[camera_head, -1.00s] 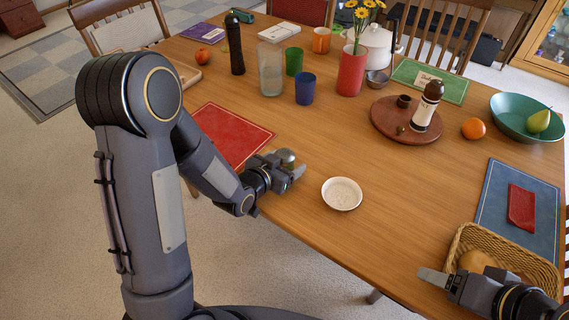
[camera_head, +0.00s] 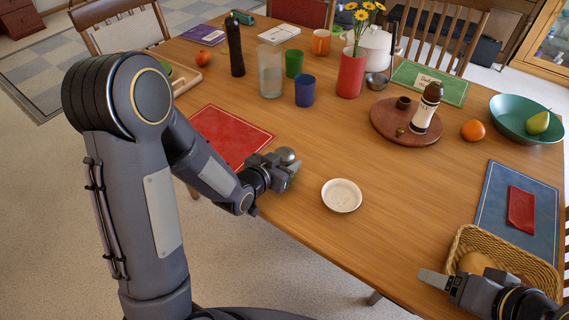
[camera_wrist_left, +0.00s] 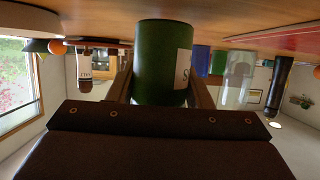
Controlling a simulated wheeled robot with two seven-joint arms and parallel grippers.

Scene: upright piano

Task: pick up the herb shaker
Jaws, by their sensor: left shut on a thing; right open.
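The herb shaker is a small green jar with a pale label, filling the middle of the left wrist view (camera_wrist_left: 163,62). Only its silvery top (camera_head: 286,154) shows clearly in the head view, at the table's near edge. My left gripper (camera_head: 290,167) is shut on it, with one finger on either side of the jar in the wrist view. Whether the jar's base touches the table is hard to tell. My right gripper (camera_head: 436,280) is open at the front of the wicker basket at lower right, partly cut off by the frame.
A white dish (camera_head: 342,195) lies right of my left gripper, and a red placemat (camera_head: 232,135) lies behind it. A wicker basket (camera_head: 462,245) with bread stands by my right gripper. Cups, a glass and a vase (camera_head: 351,72) stand further back. The middle of the table is clear.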

